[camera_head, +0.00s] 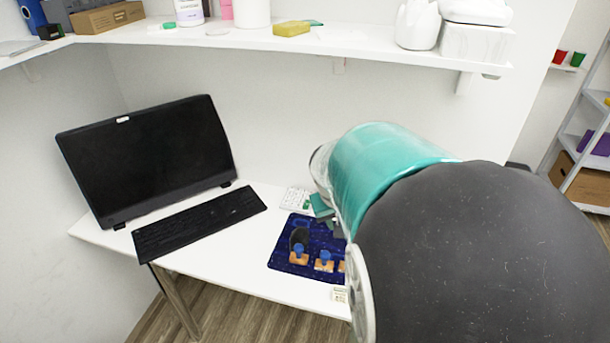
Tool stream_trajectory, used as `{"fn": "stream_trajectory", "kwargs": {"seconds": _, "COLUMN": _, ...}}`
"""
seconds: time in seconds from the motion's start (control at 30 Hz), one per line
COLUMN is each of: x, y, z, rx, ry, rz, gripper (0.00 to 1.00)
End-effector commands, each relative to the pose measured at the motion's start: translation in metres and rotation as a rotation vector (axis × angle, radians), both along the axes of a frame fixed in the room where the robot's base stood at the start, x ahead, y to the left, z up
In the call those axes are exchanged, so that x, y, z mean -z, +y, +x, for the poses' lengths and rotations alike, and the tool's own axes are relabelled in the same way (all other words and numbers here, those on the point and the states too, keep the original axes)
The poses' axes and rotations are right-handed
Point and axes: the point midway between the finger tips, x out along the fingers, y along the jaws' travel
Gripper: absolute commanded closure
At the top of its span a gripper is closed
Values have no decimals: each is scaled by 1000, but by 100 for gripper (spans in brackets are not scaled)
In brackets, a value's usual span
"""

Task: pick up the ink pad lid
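A dark blue patterned mat (283,262) lies on the white desk. On it are a dark rounded piece (298,238) and a small blue piece (302,224) just behind it. Either may belong to the ink pad, but I cannot tell which is its lid. Stamps with blue knobs and wooden bases stand along the mat's front, among them a left one (299,256) and a middle one (323,263). My arm covers the mat's right side. My gripper (328,218) shows only as small teal and grey parts over the mat's right part; its fingers are mostly hidden.
A black monitor (150,155) and a black keyboard (200,222) stand on the desk's left. A small white item (296,200) lies behind the mat. A loaded white shelf (350,45) runs above the desk. The desk (225,262) is bare between keyboard and mat.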

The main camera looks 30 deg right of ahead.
Motion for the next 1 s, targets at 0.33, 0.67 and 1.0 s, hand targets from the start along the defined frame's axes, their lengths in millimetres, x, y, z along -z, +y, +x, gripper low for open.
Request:
{"fn": "stream_trajectory", "kwargs": {"seconds": 0.33, "x": 65, "y": -117, "z": -20, "rx": 181, "ry": -42, "rz": 131, "gripper": 59}}
{"fn": "stream_trajectory", "kwargs": {"seconds": 0.67, "x": 86, "y": -175, "z": -40, "rx": 274, "ry": -145, "rz": 196, "gripper": 59}}
{"fn": "stream_trajectory", "kwargs": {"seconds": 1.0, "x": 136, "y": -182, "z": -27, "rx": 270, "ry": -145, "rz": 202, "gripper": 59}}
